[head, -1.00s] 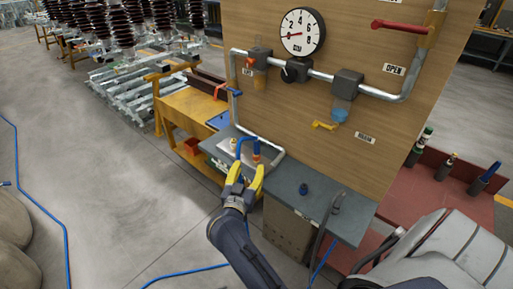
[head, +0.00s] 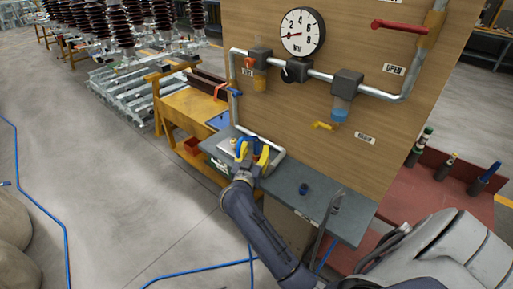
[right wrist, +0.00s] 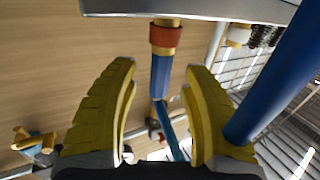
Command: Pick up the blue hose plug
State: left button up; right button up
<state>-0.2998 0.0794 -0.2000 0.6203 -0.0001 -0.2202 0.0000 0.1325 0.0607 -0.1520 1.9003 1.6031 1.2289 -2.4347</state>
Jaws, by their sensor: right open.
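In the right wrist view a blue hose plug (right wrist: 160,76) with a red ring and brass ends hangs below a grey metal part, and a thin blue length runs on from it. My right gripper (right wrist: 160,68) is open, with one yellow finger on each side of the plug and visible gaps between. In the head view my right gripper (head: 254,148) is over the left end of the grey bench, near the pipe's lower bend, and mostly hides the plug. My left gripper is not in view.
A small dark blue piece (head: 303,188) lies on the grey bench (head: 320,208). The wooden panel (head: 290,110) with pipes and a gauge (head: 302,32) stands behind. A thick blue hose (right wrist: 275,75) passes close by the right finger. A yellow cart (head: 190,106) stands at left.

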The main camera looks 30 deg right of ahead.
jog(key=shift+x, duration=1.05)
grip_shut()
